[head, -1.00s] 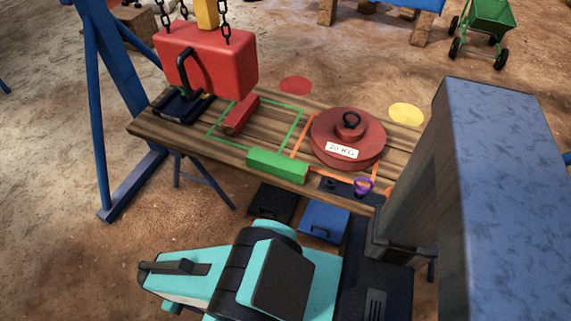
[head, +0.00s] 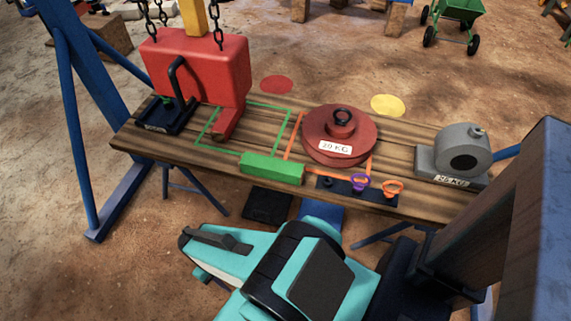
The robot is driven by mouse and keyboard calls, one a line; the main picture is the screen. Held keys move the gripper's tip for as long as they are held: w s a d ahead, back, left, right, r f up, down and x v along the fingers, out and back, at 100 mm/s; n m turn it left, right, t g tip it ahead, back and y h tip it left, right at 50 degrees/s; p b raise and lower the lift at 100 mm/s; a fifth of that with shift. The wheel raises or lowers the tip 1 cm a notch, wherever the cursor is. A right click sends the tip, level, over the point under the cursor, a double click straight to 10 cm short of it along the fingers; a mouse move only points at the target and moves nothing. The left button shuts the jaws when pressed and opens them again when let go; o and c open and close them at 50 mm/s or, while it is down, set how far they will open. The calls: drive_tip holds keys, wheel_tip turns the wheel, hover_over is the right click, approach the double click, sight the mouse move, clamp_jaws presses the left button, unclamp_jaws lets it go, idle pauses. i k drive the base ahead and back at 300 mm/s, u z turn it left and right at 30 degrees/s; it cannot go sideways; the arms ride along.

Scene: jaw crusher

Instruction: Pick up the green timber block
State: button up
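The green timber block (head: 272,169) lies on the near edge of the wooden plank table (head: 400,203). It lies along the lower side of a green outlined square, close to an orange outline. Nothing holds it and its top and front face are in plain view. A teal and black arm part (head: 290,262), which looks like mine, is in the foreground below the table, apart from the block in the picture. My gripper's fingers cannot be made out in this view.
A red block (head: 195,70) hangs on chains at the left, over a smaller red piece (head: 228,121). A red 20 KG weight (head: 340,145), purple (head: 360,182) and orange (head: 393,188) rings and a grey housing (head: 463,150) stand right of the green block. A blue frame leg (head: 77,130) stands left.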

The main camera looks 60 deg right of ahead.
sight(291, 172)
drive_tip(key=u, duration=0.55)
drive_tip(key=k, duration=0.15)
drive_tip(key=z, duration=2.25)
drive_tip(key=k, duration=0.95)
drive_tip(key=u, duration=0.2)
drive_tip(key=i, duration=0.7)
